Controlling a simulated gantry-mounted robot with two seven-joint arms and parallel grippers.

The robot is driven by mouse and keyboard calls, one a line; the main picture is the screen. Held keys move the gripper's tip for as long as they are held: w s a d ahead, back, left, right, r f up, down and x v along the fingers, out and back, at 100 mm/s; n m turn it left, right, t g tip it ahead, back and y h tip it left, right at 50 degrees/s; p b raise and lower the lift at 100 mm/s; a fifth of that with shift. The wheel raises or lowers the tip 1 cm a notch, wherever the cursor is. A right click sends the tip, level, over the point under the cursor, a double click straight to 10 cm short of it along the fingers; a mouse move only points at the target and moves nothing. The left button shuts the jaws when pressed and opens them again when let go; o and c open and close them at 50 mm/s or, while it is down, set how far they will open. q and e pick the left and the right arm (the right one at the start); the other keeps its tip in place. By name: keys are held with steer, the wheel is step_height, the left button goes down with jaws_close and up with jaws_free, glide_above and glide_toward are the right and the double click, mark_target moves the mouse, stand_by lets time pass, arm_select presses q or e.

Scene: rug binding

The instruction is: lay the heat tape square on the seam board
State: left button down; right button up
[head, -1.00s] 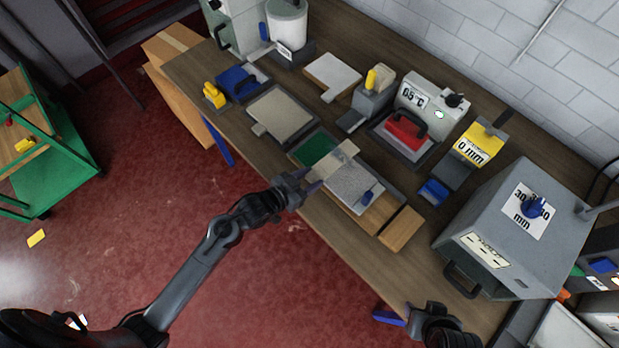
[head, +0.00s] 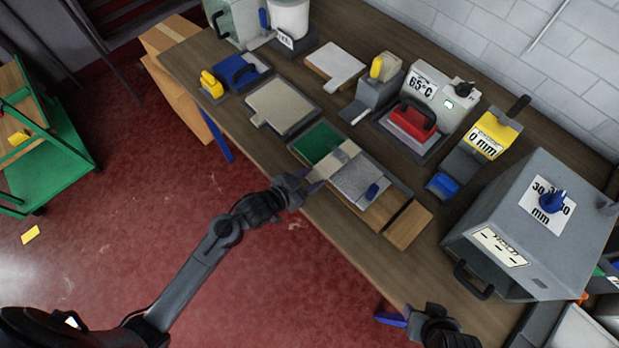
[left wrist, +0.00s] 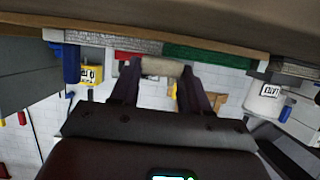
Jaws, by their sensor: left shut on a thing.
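The seam board (head: 382,212) lies near the front edge of the bench, with a green carpet piece (head: 317,141) and a grey carpet piece (head: 358,180) on it. The beige heat tape (head: 336,160) lies across the join between them, looking roughly in line with it; whether it touches everywhere I cannot tell. My left gripper (head: 312,183) is at the board's front edge, shut on the tape's near end. In the left wrist view the tape (left wrist: 162,67) shows between the fingers (left wrist: 158,88). My right gripper (head: 412,315) is low at the bench's front edge, its jaws unclear.
A red-handled iron (head: 412,121) stands behind the board, beside the 65°C box (head: 432,88). A yellow-topped 0 mm device (head: 490,135) and a large grey machine (head: 530,230) stand to the right. A beige pad (head: 282,106) lies left. The front bench strip is clear.

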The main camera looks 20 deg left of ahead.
arm_select(q)
steer(key=shift+f+b, duration=0.3)
steer(key=shift+f, duration=0.3)
arm_select(e)
steer(key=shift+d+f, duration=0.15)
steer(key=shift+f, duration=0.15)
arm_select(q)
steer(key=shift+c, duration=2.3)
jaws_free()
